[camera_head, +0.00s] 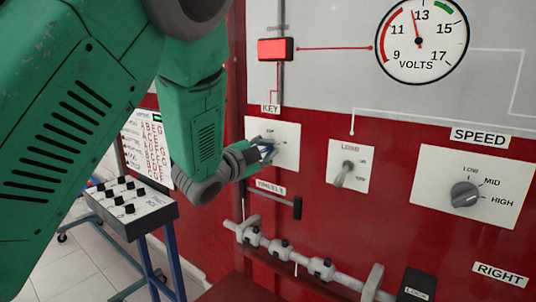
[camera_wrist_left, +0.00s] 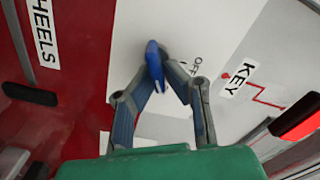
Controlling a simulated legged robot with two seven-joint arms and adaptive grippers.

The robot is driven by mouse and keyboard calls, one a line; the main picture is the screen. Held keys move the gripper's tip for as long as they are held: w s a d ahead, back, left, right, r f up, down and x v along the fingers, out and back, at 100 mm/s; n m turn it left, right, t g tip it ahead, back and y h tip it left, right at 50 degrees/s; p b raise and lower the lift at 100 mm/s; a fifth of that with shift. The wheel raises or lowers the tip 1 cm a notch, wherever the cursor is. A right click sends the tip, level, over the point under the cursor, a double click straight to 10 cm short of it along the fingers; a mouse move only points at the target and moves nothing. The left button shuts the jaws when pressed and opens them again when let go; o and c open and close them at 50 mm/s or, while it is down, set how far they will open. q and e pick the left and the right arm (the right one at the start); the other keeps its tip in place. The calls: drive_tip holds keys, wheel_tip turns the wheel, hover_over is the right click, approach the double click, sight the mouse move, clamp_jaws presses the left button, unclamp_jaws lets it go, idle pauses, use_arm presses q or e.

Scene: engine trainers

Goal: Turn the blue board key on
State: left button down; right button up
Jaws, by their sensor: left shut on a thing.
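The blue key (camera_wrist_left: 155,66) sticks out of a white switch plate (camera_head: 289,141) under the KEY label (camera_head: 270,108) on the red and grey board. My left gripper (camera_head: 267,150) is at this plate, its arm coming in from the upper left. In the left wrist view, my left gripper (camera_wrist_left: 156,78) has its two fingertips closed around the blue key. The word OFF shows on the plate beside the key there. The key's base and other plate markings are partly hidden by the fingers. My right gripper is not in view.
A LOAD toggle plate (camera_head: 347,165) and a SPEED knob plate (camera_head: 472,190) are to the right. A pipe with fittings (camera_head: 295,254) juts out below. A black-knobbed box (camera_head: 130,207) stands lower left. A red indicator (camera_head: 275,49) and volt gauge (camera_head: 421,40) are above.

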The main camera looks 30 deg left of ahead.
use_arm(q)
drive_tip(key=shift+d, duration=0.1)
idle(0.4)
drive_tip(key=c, duration=1.7)
unclamp_jaws()
drive_tip(key=shift+d, duration=0.1)
drive_tip(key=shift+s, duration=0.1)
drive_tip(key=s, duration=0.8)
drive_tip(key=s+a, duration=0.1)
drive_tip(key=s, duration=0.2)
drive_tip(key=shift+s, duration=0.4)
